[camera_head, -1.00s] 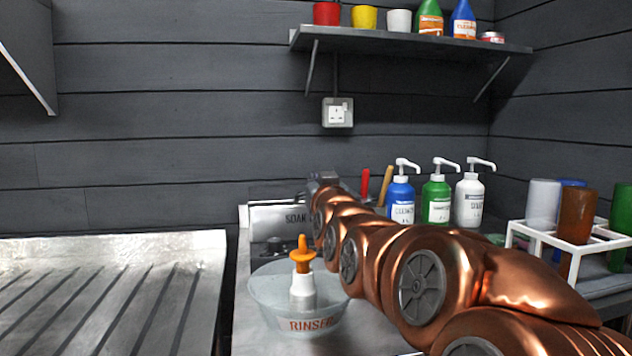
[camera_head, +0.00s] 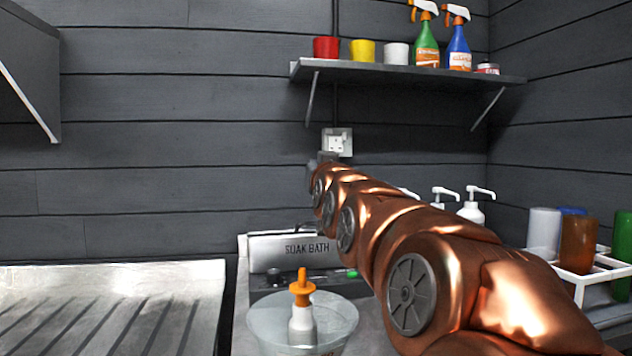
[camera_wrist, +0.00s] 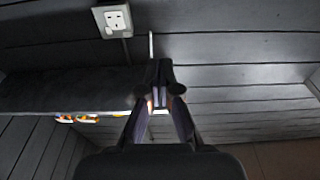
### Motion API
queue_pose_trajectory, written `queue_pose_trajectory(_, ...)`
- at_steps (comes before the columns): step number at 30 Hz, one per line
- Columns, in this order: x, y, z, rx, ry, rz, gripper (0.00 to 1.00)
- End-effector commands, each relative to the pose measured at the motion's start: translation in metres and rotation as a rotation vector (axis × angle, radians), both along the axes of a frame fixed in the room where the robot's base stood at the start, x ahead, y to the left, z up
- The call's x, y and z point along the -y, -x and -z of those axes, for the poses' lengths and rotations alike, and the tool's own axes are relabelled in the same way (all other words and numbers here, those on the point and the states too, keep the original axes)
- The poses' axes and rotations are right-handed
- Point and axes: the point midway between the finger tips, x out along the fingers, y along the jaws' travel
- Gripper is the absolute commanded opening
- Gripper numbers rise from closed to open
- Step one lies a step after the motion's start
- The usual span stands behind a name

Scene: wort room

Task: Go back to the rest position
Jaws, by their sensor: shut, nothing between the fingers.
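My copper arm reaches up from the lower right in the head view. My gripper (camera_head: 319,161) is at its far end, small and partly hidden by the arm, in front of the wall just below the socket. In the wrist view my gripper (camera_wrist: 160,100) shows two dark fingers that come together at the tips. They are shut with nothing between them, and the space around them is clear.
A wall shelf (camera_head: 410,77) with pots and spray bottles hangs above the arm. A rinse bowl (camera_head: 345,322) with an orange-topped bottle (camera_head: 302,318), a soak bath (camera_head: 293,246), pump bottles (camera_head: 471,210) and a white rack (camera_head: 600,268) stand below. A steel drainer (camera_head: 110,290) is at left.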

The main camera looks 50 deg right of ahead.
Motion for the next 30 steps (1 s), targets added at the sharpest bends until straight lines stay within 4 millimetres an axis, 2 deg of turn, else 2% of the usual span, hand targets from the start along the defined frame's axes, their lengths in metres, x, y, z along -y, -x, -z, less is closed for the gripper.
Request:
queue_pose_trajectory(11,-0.001,0.000,-0.007,0.002,0.001,-0.001,0.00)
queue_pose_trajectory(14,-0.007,-0.005,-0.006,-0.019,-0.012,-0.015,0.00)
queue_pose_trajectory(16,-0.020,-0.014,0.000,-0.060,-0.037,-0.043,0.00)
queue_pose_trajectory(20,-0.060,-0.034,0.023,-0.195,-0.111,-0.122,0.00)
queue_pose_trajectory(24,-0.115,-0.047,0.064,-0.386,-0.205,-0.216,0.00)
queue_pose_trajectory(27,-0.154,-0.043,0.090,-0.521,-0.265,-0.275,0.00)
queue_pose_trajectory(30,-0.193,-0.031,0.116,-0.665,-0.317,-0.327,0.00)
